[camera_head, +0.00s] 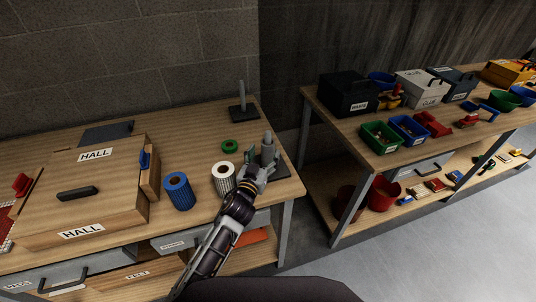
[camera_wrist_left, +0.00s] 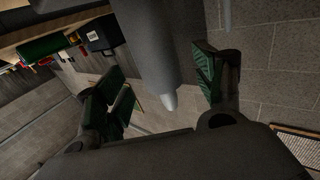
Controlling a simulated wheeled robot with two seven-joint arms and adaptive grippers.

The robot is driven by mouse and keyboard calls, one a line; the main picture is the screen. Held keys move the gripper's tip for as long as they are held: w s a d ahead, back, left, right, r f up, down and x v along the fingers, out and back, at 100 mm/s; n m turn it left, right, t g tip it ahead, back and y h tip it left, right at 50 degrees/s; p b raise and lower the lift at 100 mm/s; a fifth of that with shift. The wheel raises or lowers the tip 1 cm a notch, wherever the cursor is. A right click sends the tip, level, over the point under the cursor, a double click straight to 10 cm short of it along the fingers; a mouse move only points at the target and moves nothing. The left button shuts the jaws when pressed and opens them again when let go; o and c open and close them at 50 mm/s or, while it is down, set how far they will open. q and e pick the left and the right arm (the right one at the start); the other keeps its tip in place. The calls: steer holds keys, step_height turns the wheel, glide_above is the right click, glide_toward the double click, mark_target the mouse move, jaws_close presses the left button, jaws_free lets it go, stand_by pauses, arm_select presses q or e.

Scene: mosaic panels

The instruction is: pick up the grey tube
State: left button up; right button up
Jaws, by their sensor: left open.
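The grey tube (camera_head: 268,148) stands upright near the right end of the wooden table, by a dark base plate (camera_head: 283,168). My left gripper (camera_head: 261,168) is at the tube, its fingers low around it. In the left wrist view, the grey tube (camera_wrist_left: 147,45) is large and reaches between the two green-padded fingers of my left gripper (camera_wrist_left: 166,88). The fingers are spread, with gaps seen beside the tube. My arm hides part of the tube's lower end. My right gripper is not in view.
A white ribbed roll (camera_head: 223,177) stands just left of my gripper, with a blue ribbed roll (camera_head: 179,191) farther left. A green ring (camera_head: 230,146) lies behind. A dark post on a base (camera_head: 241,108) stands at the back. A wooden HALL box (camera_head: 120,190) fills the left.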

mark_target(266, 153)
arm_select(q)
steer(key=shift+p+x, duration=0.35)
steer(key=shift+x, duration=1.85)
steer(key=shift+s+f, duration=0.1)
steer(key=shift+f, duration=0.05)
steer(key=c, duration=1.1)
step_height(266, 153, up, 28)
steer(key=shift+r, duration=0.1)
